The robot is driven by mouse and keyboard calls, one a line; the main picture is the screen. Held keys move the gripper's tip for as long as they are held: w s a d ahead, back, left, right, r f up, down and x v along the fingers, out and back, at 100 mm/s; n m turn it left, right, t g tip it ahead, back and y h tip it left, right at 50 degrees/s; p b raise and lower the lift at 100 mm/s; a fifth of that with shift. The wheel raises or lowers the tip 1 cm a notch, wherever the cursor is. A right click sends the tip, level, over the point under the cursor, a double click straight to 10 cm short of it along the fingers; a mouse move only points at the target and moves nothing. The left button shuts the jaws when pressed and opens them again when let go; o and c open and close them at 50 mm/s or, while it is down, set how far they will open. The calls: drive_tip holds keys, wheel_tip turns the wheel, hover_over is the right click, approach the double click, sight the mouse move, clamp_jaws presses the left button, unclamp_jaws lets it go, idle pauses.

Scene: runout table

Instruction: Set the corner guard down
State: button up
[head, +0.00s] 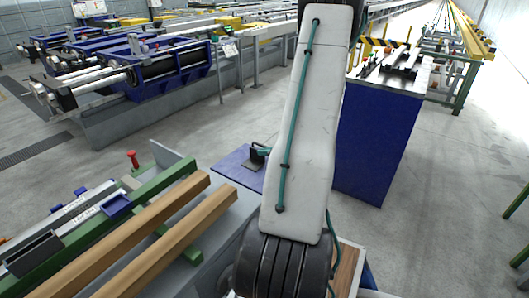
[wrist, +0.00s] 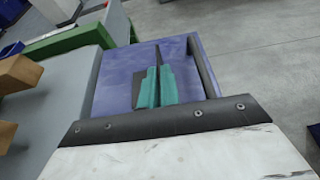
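The corner guard (head: 255,158) looks like a small dark angled piece; in the wrist view its dark plates (wrist: 139,93) show beside and beyond the teal fingers. My gripper (head: 265,151) is mostly hidden behind my white arm link in the head view. In the wrist view its teal fingers (wrist: 156,86) are close together, with the dark guard gripped between them. The guard is over a blue mat (head: 228,163), which also shows in the wrist view (wrist: 108,78). I cannot tell whether the guard touches the mat.
Two wooden beams (head: 165,240) and a green rail (head: 120,222) lie at the lower left. A blue cabinet (head: 375,150) with tools on top stands right of my arm. Blue machinery (head: 170,75) stands behind left. Open floor (head: 455,190) is at right.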

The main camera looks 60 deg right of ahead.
drive_tip(key=o, duration=0.4)
drive_tip(key=shift+r, duration=0.15)
